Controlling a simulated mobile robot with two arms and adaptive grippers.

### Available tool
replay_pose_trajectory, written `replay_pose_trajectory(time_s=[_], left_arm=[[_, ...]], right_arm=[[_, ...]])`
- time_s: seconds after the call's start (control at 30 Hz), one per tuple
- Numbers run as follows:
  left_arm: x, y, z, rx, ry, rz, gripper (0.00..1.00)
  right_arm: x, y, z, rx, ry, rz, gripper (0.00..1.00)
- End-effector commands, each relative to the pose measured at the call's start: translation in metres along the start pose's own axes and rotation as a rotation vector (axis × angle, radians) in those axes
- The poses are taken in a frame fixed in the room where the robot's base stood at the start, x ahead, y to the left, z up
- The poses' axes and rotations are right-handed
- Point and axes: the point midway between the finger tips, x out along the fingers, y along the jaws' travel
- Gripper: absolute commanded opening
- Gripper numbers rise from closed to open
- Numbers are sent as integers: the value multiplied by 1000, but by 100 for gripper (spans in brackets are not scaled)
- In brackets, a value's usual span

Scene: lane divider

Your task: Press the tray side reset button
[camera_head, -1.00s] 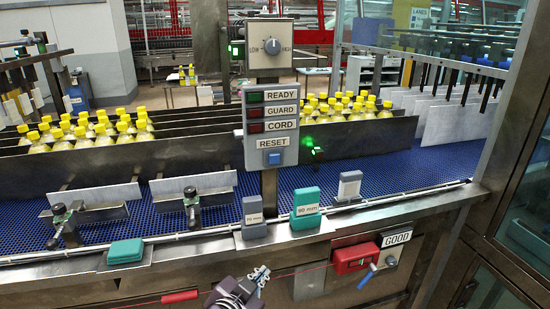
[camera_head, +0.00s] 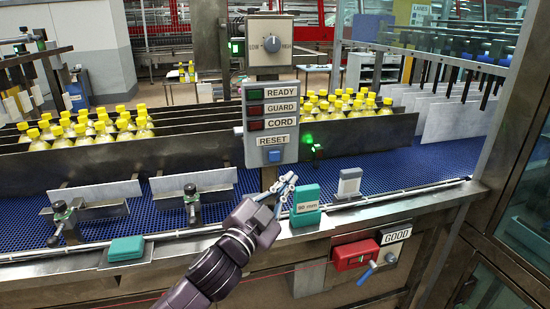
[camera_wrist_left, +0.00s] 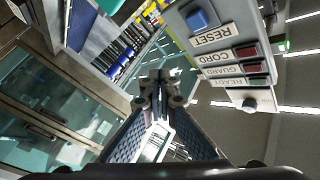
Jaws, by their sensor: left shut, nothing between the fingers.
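A grey control panel (camera_head: 271,122) stands on a post above the conveyor. Its blue reset button (camera_head: 274,156) sits at the bottom under the RESET label. In the left wrist view, the reset button (camera_wrist_left: 200,19) is at the top and the panel appears upside down. My left gripper (camera_head: 286,181) is just below the panel, beside the teal 90 mm block (camera_head: 306,203). It is apart from the button in the head view. Its fingers (camera_wrist_left: 157,95) are shut and empty. My right gripper is out of view.
A red box (camera_head: 354,256) is fixed on the front below. Yellow-capped bottles (camera_head: 100,128) fill lanes behind the panel. A speed dial (camera_head: 272,45) is above.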

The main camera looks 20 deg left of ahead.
Motion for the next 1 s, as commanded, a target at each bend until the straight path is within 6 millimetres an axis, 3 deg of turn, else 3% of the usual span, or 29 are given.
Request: replay_pose_trajectory(time_s=[0.23, 0.7, 1.0], left_arm=[[9, -6, 8, 1, -2, 0, 0], [52, -38, 38, 0, -2, -1, 0], [61, -45, 45, -1, -2, 0, 0]], right_arm=[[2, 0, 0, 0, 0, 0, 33], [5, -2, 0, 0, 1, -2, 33], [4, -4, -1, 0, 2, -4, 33]])
